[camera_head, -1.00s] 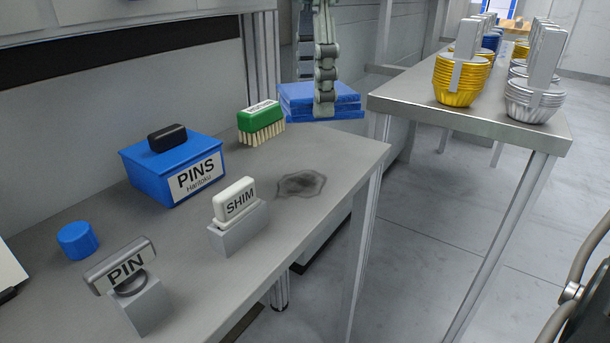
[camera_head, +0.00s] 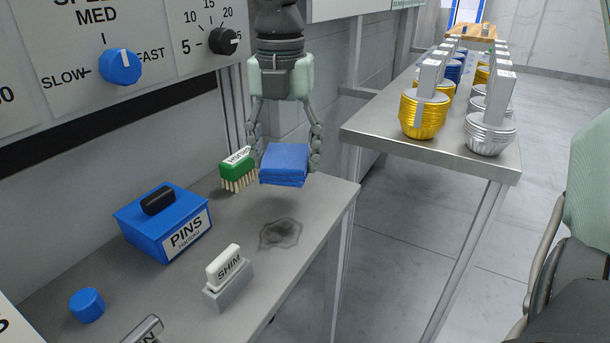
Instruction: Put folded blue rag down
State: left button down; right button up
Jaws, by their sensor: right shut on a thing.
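The folded blue rag (camera_head: 285,165) is a flat, layered square at the far end of the grey workbench (camera_head: 325,200). My right gripper (camera_head: 285,160) comes down from above. Its two fingers are at the left and right sides of the rag, shut on it. I cannot tell whether the rag's underside touches the bench or hangs just above it. A dark stain (camera_head: 281,235) lies on the bench nearer than the rag. My left gripper is not in view.
A green brush (camera_head: 237,168) stands close left of the rag. A blue PINS box (camera_head: 160,225), a SHIM block in its holder (camera_head: 227,280) and a blue cap (camera_head: 87,305) stand nearer. A side table (camera_head: 460,165) holds gold and silver cup stacks. Bench around the stain is clear.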

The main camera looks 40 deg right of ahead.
aim_at(304, 151)
jog(key=d+f, duration=0.2)
jog(key=d, duration=0.1)
jog(key=shift+s+d, duration=0.1)
jog(key=shift+d, duration=0.2)
notch_tip(304, 151, down, 4)
jog(key=shift+r+p, duration=0.1)
jog(key=shift+p, duration=0.25)
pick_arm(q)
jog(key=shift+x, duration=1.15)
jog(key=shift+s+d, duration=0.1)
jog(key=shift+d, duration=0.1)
pick_arm(e)
jog(key=shift+f, duration=0.2)
jog(key=shift+f+b, duration=0.15)
jog(key=shift+b, duration=0.15)
jog(key=o, duration=1.2)
jog(key=shift+o, duration=1.3)
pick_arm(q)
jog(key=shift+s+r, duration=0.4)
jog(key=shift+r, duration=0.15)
pick_arm(e)
jog(key=shift+o, duration=0.5)
